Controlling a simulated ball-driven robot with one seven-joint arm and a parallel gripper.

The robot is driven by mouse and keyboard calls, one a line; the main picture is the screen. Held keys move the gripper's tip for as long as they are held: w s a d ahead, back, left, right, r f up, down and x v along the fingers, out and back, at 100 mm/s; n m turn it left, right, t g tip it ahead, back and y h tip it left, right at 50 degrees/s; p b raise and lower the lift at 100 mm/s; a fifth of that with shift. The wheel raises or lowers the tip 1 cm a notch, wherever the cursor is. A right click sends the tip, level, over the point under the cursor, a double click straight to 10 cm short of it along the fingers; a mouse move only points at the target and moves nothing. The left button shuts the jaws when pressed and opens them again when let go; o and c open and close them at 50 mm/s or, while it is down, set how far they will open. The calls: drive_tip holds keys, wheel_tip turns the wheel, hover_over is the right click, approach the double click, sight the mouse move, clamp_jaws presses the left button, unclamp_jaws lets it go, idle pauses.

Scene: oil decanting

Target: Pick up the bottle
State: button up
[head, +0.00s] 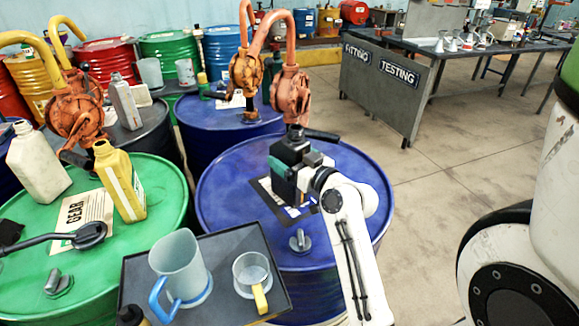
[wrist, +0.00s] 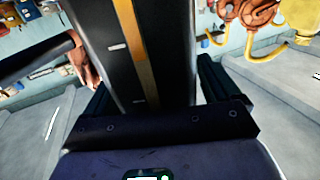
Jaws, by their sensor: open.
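A dark bottle (head: 290,151) stands on the blue drum (head: 233,190) in front of the orange pump's spout. In the wrist view the bottle (wrist: 153,40), black with an orange stripe down its face, fills the middle. My gripper (head: 293,172) is at the bottle from the front right. In the wrist view my gripper (wrist: 152,90) is open, with one finger on each side of the bottle. A gap shows on the right side; contact on the left cannot be told. The bottle's lower part is partly hidden by my gripper in the head view.
A dark tray (head: 234,242) with a grey jug (head: 180,262) and a clear cup (head: 251,270) is at the front. The green drum (head: 160,190) at left holds a yellow bottle (head: 119,181) and a white jug (head: 37,165). Floor (head: 440,170) is clear at right.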

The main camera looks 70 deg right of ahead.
drive_tip(key=shift+w+d, duration=0.1)
drive_tip(key=shift+w, duration=0.15)
drive_tip(key=shift+c, duration=0.4)
drive_tip(key=c, duration=1.4)
drive_tip(key=shift+r, duration=0.15)
